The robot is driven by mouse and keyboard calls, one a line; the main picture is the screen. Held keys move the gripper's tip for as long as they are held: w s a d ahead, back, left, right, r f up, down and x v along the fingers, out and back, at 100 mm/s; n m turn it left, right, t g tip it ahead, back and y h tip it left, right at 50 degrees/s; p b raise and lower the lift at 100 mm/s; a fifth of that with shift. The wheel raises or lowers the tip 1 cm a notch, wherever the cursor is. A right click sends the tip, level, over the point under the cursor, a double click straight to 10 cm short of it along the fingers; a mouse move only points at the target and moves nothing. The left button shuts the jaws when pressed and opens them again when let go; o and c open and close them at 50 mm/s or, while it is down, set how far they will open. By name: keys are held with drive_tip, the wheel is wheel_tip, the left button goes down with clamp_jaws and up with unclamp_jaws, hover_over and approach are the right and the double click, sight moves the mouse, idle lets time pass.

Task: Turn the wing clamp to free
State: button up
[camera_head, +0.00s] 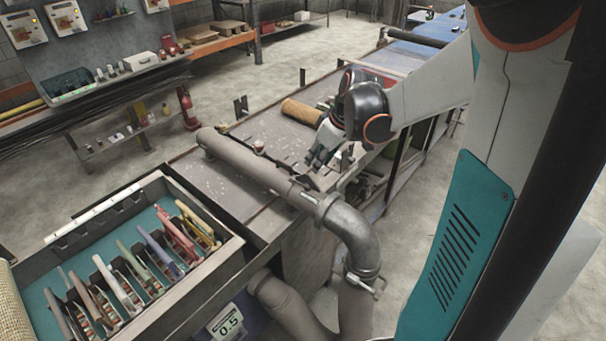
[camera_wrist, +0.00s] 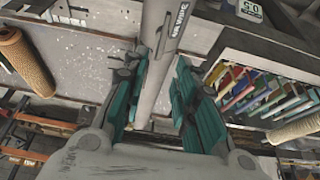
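A wing clamp (camera_head: 366,281) with a light metal handle sits around the lower end of the grey pipe elbow (camera_head: 354,226). Another clamp ring (camera_head: 324,206) joins the elbow to the long grey pipe (camera_head: 245,167); I cannot tell whether it has a wing. My gripper (camera_head: 318,160) is above the bench, behind the pipe and apart from both clamps. In the wrist view my gripper (camera_wrist: 160,68) is open, its teal fingers spread on either side of the view of the pipe (camera_wrist: 153,85). No clamp is clear there.
A tan mesh roll (camera_head: 301,112) lies on the bench (camera_head: 235,190) behind my gripper. A small upright bracket (camera_head: 241,107) stands at the bench's far edge.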

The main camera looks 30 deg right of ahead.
sight(308, 176)
drive_tip(key=b+x, duration=0.1)
drive_tip(key=x, duration=0.8)
drive_tip(key=shift+f, duration=0.35)
clamp_jaws()
